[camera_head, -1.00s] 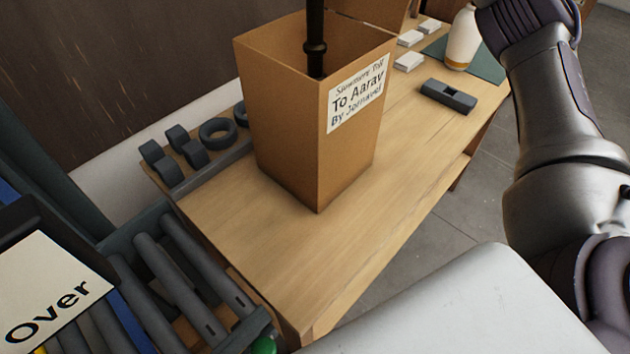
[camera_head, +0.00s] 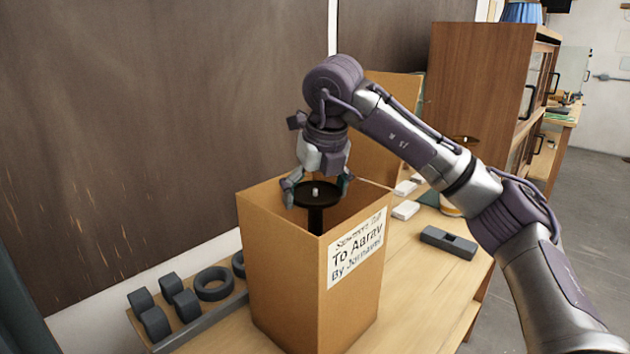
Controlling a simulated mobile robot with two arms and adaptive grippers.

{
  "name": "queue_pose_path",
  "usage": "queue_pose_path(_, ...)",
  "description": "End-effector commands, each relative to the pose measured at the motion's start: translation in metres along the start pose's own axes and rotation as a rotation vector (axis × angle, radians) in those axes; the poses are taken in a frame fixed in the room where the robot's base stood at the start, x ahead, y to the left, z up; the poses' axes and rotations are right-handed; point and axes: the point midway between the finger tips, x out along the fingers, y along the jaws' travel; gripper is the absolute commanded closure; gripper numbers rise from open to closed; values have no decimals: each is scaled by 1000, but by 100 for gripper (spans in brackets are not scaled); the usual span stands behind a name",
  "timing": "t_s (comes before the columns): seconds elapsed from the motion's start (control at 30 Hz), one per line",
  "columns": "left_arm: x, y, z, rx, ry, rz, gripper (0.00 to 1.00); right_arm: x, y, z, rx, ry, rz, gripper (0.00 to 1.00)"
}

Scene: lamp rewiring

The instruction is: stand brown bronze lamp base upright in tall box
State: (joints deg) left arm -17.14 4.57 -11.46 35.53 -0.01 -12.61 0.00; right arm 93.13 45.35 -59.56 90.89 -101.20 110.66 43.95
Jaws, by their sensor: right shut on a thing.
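The tall cardboard box (camera_head: 285,275) stands open on the workbench, with a label reading "To Aarav" on its right face. The dark lamp base (camera_head: 316,222) is inside its opening, roughly upright. Its round dark top disc, with a small pale nub, is at about the height of the rim. Its stem drops into the box, and its lower end is hidden by the walls. My right gripper (camera_head: 317,190) reaches in from above and is shut on the lamp base at the disc, one finger on each side. My left gripper is not in view.
A rack with dark rings (camera_head: 213,284) lies left of the box. A dark grey block tool (camera_head: 448,242) and white blocks (camera_head: 405,209) lie to its right. Another cardboard piece (camera_head: 375,150) stands behind, near a wooden cabinet (camera_head: 480,90).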

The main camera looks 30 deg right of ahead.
Motion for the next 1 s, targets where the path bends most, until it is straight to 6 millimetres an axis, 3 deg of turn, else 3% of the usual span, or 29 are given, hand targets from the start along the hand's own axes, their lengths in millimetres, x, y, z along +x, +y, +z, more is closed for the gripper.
queue_pose_path(0.37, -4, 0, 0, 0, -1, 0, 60, 32, 0, -10, 0, -5, 1, 75)
queue_pose_path(1.0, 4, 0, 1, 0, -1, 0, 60, 43, 0, -13, 0, -6, 3, 75)
